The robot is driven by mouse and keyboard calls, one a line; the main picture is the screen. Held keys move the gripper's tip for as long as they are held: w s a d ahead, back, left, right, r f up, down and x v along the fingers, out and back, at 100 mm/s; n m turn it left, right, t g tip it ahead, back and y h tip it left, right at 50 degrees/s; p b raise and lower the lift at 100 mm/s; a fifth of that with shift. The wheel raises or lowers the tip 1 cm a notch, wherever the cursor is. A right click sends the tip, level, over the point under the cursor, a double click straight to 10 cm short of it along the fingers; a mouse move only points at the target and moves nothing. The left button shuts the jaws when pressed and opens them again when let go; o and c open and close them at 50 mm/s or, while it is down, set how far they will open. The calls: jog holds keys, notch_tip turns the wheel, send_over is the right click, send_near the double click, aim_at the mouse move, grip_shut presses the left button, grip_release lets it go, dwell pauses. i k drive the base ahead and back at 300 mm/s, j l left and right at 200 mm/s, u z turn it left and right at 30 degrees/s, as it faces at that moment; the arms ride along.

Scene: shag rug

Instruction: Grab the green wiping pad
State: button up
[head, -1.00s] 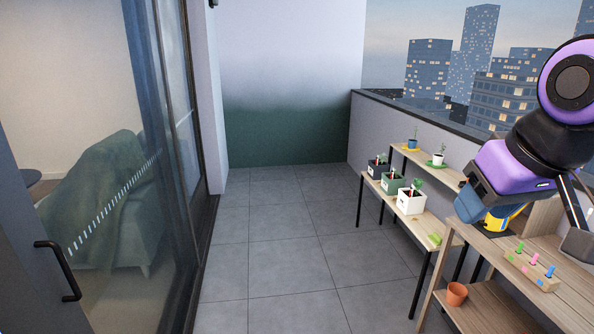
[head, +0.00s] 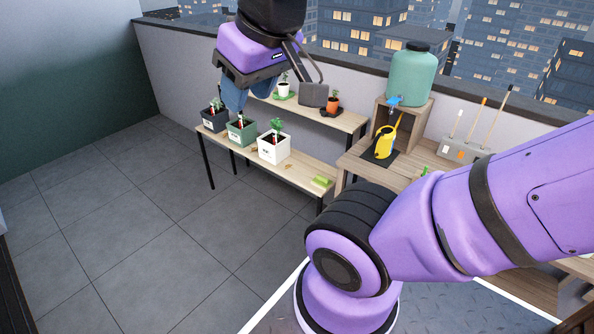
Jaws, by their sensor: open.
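The green wiping pad (head: 322,182) lies flat near the right end of the low wooden bench (head: 296,173). My gripper (head: 238,102) hangs at the upper left of the pad in the head view, in front of the planters and the upper shelf. Its blue fingers point down. The gap between them is hard to see, and nothing shows held in them. The gripper is well apart from the pad.
A white planter (head: 273,147), a green planter (head: 240,130) and a dark planter (head: 214,117) stand on the bench left of the pad. The tiled floor (head: 150,230) is clear.

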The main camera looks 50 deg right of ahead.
aim_at(321, 181)
jog(key=i+z, duration=0.1)
jog(key=i, duration=0.45)
jog(key=i+j+z, duration=0.1)
jog(key=i, duration=0.5)
jog(key=i+j+z, duration=0.1)
jog(key=i, duration=0.45)
jog(key=i+j+z, duration=0.1)
jog(key=i+z, duration=0.2)
jog(key=z, duration=0.15)
jog(key=i+j+z, duration=0.15)
jog(key=z, duration=0.35)
jog(key=i+j+z, duration=0.45)
jog(key=j+z, duration=0.25)
jog(key=z, duration=0.2)
jog(key=i+j+z, duration=0.1)
jog(key=z, duration=0.3)
jog(key=i+j+z, duration=0.2)
jog(key=z, duration=0.2)
jog(key=i+j+z, duration=0.1)
jog(key=z, duration=0.35)
jog(key=j+z, duration=0.4)
jog(key=i+j+z, duration=0.1)
jog(key=z, duration=0.3)
jog(key=k+j, duration=0.05)
jog(key=j, duration=0.05)
